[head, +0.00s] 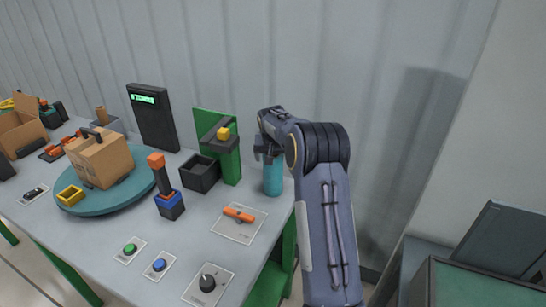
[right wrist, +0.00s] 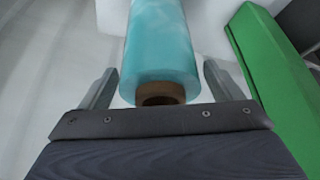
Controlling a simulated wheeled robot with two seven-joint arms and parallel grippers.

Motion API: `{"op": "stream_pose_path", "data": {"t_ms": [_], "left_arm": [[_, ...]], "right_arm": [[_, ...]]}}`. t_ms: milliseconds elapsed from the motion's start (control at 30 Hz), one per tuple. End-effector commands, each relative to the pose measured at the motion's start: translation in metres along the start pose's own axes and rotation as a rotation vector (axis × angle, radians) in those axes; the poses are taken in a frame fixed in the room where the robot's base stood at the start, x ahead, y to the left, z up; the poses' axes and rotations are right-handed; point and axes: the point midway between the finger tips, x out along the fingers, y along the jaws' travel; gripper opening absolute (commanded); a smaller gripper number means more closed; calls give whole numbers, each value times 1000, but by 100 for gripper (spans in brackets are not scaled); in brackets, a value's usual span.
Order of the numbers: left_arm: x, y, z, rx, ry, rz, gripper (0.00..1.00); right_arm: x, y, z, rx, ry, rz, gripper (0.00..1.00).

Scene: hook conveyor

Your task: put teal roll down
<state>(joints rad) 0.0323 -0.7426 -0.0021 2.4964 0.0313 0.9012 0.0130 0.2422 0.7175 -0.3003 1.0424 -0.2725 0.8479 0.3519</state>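The teal roll (head: 273,178) stands upright at the right end of the table (head: 217,268), beside the green stand. My right gripper (head: 268,153) is at the roll's upper end, pointing down. In the right wrist view the teal roll (right wrist: 160,45), with its brown core end, lies between the two fingers of my right gripper (right wrist: 158,82). A gap shows on each side of the roll, so the fingers are open around it. My left gripper is not in view.
A green stand (head: 230,165) with a yellow block and a black open box (head: 200,173) are left of the roll. An orange-handled plate (head: 239,222) lies in front. A teal turntable (head: 134,187) carries a cardboard box (head: 100,158). A dark screen (head: 152,118) stands behind.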

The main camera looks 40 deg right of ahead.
Motion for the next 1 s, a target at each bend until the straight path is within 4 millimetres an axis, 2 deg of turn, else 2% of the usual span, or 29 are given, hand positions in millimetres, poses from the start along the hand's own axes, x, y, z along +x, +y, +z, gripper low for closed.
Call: {"op": "stream_pose_path", "data": {"t_ms": [267, 367, 700, 833, 1000], "left_arm": [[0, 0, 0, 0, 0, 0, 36], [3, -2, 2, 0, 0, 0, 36], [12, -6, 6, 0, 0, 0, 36], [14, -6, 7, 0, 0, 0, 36], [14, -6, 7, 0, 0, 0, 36]], "right_arm": [[-8, 0, -2, 0, 2, -1, 86], [-23, 0, -2, 0, 4, -1, 86], [-94, 0, -1, 0, 3, -2, 86], [-112, 0, -1, 0, 2, 0, 86], [-122, 0, -1, 0, 1, 0, 86]]}}
